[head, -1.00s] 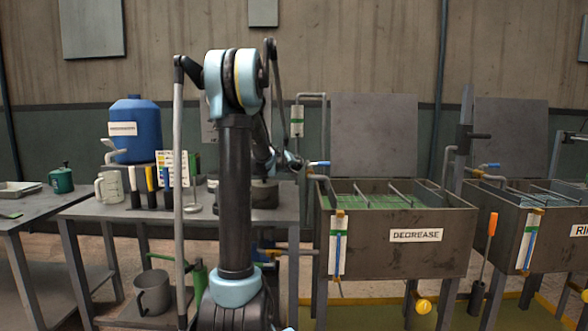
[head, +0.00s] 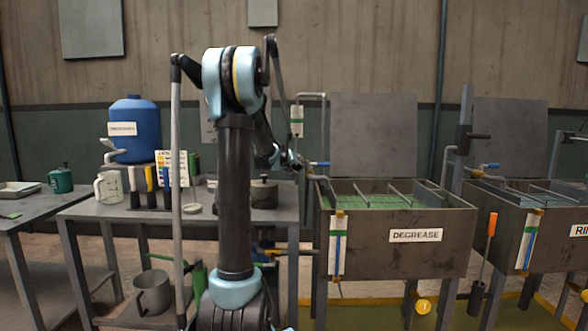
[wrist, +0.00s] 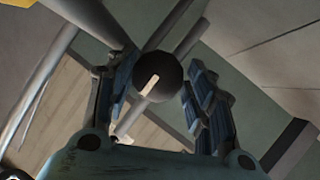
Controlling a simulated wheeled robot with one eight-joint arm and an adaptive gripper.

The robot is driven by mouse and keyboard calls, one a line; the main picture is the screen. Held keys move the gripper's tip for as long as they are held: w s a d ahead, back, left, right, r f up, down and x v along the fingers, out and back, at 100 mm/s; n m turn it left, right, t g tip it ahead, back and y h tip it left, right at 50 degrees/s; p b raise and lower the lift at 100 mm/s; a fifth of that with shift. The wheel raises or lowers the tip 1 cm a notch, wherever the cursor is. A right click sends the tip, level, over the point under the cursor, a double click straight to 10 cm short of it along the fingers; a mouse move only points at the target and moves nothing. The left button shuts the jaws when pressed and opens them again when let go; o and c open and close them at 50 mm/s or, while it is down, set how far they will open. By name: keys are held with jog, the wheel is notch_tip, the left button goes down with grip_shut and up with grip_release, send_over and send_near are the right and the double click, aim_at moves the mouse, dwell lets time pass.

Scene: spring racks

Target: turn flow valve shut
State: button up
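In the head view a small blue lever (head: 319,165) sits on the pipework at the left of the DEGREASE tank (head: 398,262). A pipe with a white-and-green gauge (head: 297,122) rises above it. My gripper (head: 299,163) is just left of the lever, small and partly hidden behind my arm. In the wrist view the fingers of my gripper (wrist: 160,100) are spread apart. A dark round knob or pipe end (wrist: 166,72) with a pale strip shows between them. I cannot tell whether they touch it. The lever's blue grip is not clear there.
A second tank (head: 505,225) stands at the right. The workbench (head: 98,208) at the left carries a blue drum (head: 135,130), a jug (head: 108,187) and a dark lidded pot (head: 264,194). An orange-handled tool (head: 491,225) stands between the tanks.

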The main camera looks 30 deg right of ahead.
jog(key=shift+o, duration=0.5)
jog(key=v, duration=0.8)
jog(key=shift+f, duration=0.1)
dwell(0.5)
